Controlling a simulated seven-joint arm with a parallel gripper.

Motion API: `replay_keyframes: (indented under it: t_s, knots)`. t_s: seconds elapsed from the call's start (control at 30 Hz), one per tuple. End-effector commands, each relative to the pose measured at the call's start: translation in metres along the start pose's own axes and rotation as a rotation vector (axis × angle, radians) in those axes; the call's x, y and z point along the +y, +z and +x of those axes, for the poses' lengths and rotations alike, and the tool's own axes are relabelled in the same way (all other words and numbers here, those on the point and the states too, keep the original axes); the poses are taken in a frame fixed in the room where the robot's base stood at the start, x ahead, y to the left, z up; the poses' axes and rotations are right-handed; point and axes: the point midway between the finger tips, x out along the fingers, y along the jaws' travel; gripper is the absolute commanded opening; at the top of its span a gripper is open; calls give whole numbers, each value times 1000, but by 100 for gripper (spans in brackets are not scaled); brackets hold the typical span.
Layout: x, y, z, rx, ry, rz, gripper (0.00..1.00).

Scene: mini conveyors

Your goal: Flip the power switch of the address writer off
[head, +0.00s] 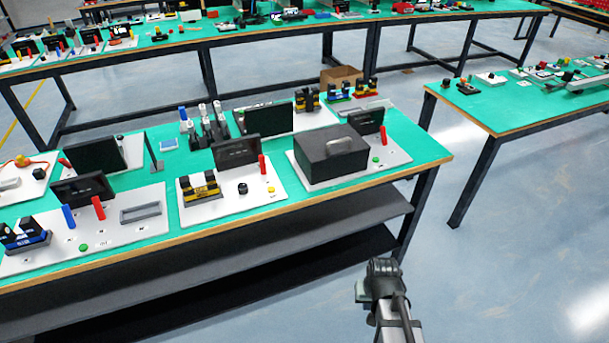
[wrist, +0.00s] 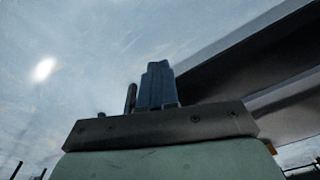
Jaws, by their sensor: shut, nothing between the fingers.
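I cannot tell which station on the green table (head: 275,205) is the address writer, as the labels are too small to read. The front middle board (head: 225,203) carries a small dark screen (head: 236,151), a yellow-black device, a red upright lever (head: 262,165), a black knob (head: 243,188) and a yellow button. The left board has a screen, a blue lever (head: 68,216) and a red lever (head: 98,208). No power switch can be picked out. My gripper (head: 383,268) is off the table's front right, apart from everything. In the wrist view its fingers (wrist: 155,85) are together and empty.
A black box with a handle (head: 332,158) stands on the right board, beside a small screen (head: 366,122) and a red lever. Dark shelves (head: 300,232) lie under the table. Another green table (head: 530,105) stands at right. The floor between them is clear.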

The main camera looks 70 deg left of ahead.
Motion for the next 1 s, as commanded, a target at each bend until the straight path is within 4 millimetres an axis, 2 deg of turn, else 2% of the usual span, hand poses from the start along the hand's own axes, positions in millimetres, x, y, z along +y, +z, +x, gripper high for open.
replay_keyframes:
  t_s: [0.03,0.2,0.37,0.5,0.6,0.7,0.87,1.0]
  knots:
    - [-21,-19,-13,30,-5,-33,0]
    - [-85,-64,-59,125,-28,-107,0]
    - [-147,-101,-107,217,-63,-140,0]
    - [-199,-130,-154,295,-106,-135,0]
    - [-228,-148,-186,345,-142,-107,0]
    - [-249,-165,-215,388,-178,-59,0]
    - [-265,-202,-261,452,-252,90,0]
    - [-275,-225,-274,467,-323,259,0]
